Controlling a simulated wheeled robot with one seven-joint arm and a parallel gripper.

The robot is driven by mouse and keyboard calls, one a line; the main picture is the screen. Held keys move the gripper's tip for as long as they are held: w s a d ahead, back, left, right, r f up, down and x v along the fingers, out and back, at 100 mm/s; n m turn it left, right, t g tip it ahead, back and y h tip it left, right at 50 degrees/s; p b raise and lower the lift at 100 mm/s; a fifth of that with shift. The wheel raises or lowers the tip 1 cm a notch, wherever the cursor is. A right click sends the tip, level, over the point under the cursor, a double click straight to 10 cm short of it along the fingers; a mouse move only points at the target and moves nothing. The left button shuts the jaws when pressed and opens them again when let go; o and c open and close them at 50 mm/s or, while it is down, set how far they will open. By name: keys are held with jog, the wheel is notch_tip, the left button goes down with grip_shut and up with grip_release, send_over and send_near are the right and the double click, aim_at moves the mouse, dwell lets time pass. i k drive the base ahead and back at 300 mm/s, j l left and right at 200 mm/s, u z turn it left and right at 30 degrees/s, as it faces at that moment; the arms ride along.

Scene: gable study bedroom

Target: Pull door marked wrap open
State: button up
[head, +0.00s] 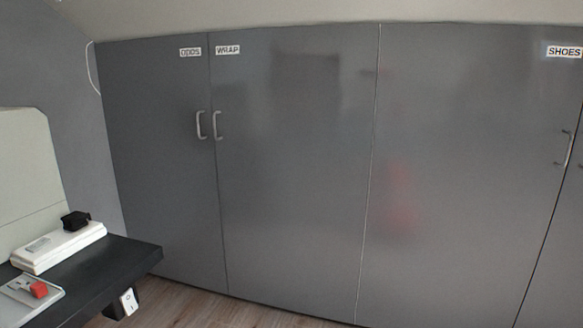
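The door marked WRAP (295,170) is a grey flat panel in the low cupboard wall, in the middle-left of the head view. It is shut, flush with the doors on both sides. Its WRAP label (228,49) is at its top left corner. Its metal bar handle (217,125) is upright near its left edge, close beside the handle (201,125) of the door marked ODDS (160,160). The right edge of the WRAP door meets the SHOES door. My gripper is not in view.
The door marked SHOES (460,180) is shut, with its handle (566,148) at its right edge. A dark desk (125,262) juts in at lower left, bearing a white box (62,248), a black object (75,221) and a red item (38,289). A strip of wood floor (190,308) shows below.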

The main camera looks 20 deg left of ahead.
aim_at(293, 107)
jog(key=i+j+u, duration=0.2)
jog(key=i+j, duration=0.15)
jog(key=i, duration=0.15)
jog(key=i+j+u, duration=0.2)
jog(key=i, duration=0.3)
jog(key=j, duration=0.1)
